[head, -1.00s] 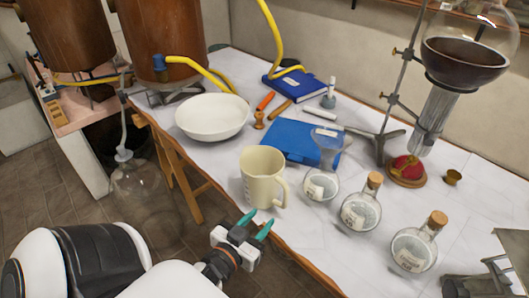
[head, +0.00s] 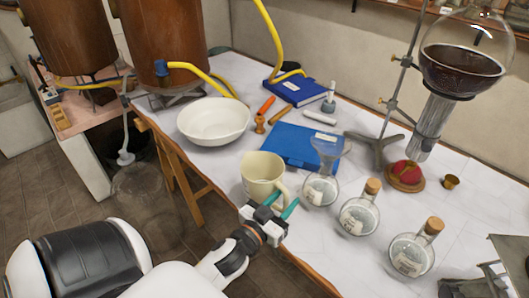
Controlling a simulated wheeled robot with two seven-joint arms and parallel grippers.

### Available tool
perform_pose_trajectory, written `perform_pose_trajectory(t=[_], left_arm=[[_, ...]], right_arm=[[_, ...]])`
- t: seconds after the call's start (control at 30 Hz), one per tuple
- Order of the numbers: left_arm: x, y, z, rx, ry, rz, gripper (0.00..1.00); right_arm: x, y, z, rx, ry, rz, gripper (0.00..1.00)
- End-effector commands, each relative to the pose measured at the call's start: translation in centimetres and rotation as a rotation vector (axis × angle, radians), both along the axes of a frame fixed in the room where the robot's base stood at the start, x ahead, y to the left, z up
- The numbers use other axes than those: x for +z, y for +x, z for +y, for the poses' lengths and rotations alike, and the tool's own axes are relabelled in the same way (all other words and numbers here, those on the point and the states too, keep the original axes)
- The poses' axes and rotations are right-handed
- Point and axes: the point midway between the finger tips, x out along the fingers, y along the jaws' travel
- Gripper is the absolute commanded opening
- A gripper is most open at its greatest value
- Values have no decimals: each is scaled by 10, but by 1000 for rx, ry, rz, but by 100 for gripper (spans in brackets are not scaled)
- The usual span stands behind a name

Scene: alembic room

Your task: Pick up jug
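The cream jug (head: 258,176) stands upright near the front edge of the table in the head view, its handle (head: 284,192) toward the right. My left gripper (head: 282,203) comes in from the lower left and is open, with its two teal fingertips apart. The fingertips are at the lower part of the jug's handle and overlap it in the picture. I cannot tell whether they touch it or are around it. The gripper hides the lower right part of the jug. My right gripper is not in view.
A white bowl (head: 213,121) stands behind the jug at left. A blue folder (head: 291,145) lies behind it. Round glass flasks (head: 319,190), two corked (head: 359,216), stand close to its right. A metal stand (head: 377,142) holds glassware farther back. The table's front edge (head: 301,264) runs below the gripper.

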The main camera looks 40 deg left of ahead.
Motion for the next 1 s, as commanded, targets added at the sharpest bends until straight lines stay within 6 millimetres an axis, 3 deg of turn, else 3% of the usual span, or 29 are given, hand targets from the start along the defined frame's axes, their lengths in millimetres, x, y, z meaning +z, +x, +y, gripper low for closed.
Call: perform_pose_trajectory(t=[0.2, 0.47, 0.7, 1.0], left_arm=[[3, 27, 0, -1, 0, -1, 38], [2, 28, 0, 0, 0, 0, 38], [2, 28, 0, 0, 0, 0, 0], [3, 28, 0, 0, 2, -3, 0]], right_arm=[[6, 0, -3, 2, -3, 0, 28], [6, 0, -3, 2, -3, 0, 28], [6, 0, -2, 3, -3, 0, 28], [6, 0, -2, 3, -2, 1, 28]])
